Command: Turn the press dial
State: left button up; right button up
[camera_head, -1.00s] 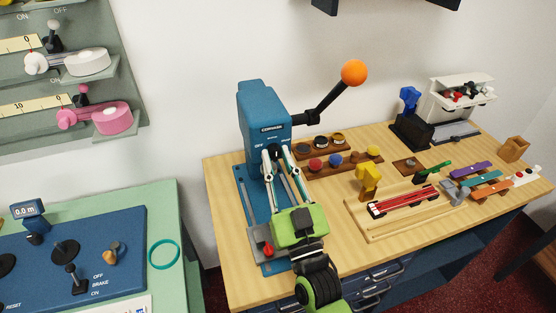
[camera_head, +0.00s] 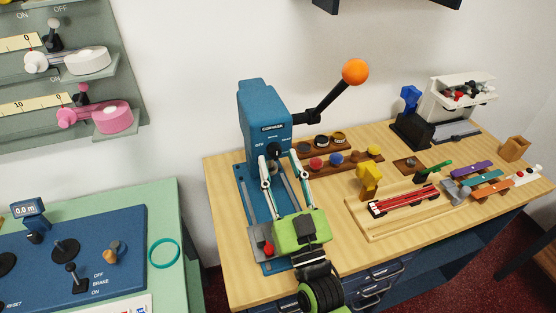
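The blue press (camera_head: 262,105) stands upright on the wooden counter, with a lever ending in an orange ball (camera_head: 355,72). The press dial (camera_head: 274,149) is a small dark knob low on the front face. "OFF" is printed to its left; other small labels are too blurred to read, and the dial's pointing direction cannot be told. My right gripper (camera_head: 279,157), with a green body, reaches up from below. Its two fingers are spread apart, one on each side of the dial, with visible gaps. My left gripper is not in view.
A grey plate with a red knob (camera_head: 268,247) sits at the front of the press base. Wooden racks with coloured knobs (camera_head: 336,160) and a board with a red slider (camera_head: 404,200) lie to the right. A green table with a blue panel (camera_head: 130,232) is at left.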

jog(key=v, duration=1)
jog(key=shift+s, duration=0.35)
jog(key=shift+d+f, duration=0.1)
jog(key=shift+f, duration=0.1)
